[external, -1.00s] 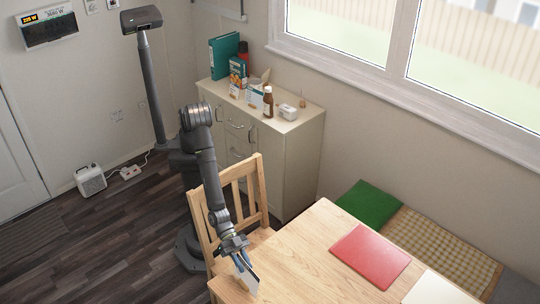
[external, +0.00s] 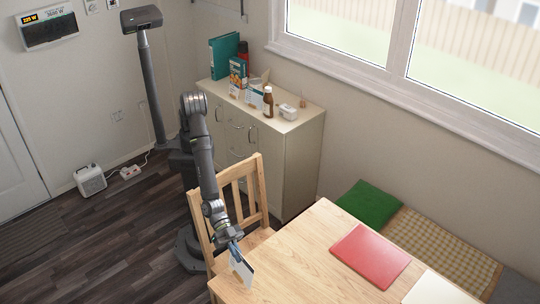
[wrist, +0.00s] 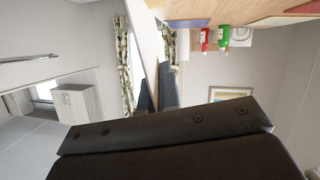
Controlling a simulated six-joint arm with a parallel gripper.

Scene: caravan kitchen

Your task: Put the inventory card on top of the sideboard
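My gripper (external: 235,245) is shut on the inventory card (external: 243,268), a thin white card with a dark blue edge. The card is tilted and held at the near-left edge of the wooden table; whether it touches the table I cannot tell. In the wrist view the fingers (wrist: 157,92) are close together, with the pale card (wrist: 147,32) reaching up from between them. The cream sideboard (external: 301,165) stands against the wall under the window, behind the chair and away from my gripper.
On the sideboard's top are a teal binder (external: 222,55), a boxed item (external: 237,78), a brown bottle (external: 268,102) and a small white device (external: 288,112). Its right end looks clearer. A wooden chair (external: 262,190) stands close to my arm. A red folder (external: 370,256) lies on the table (external: 300,250).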

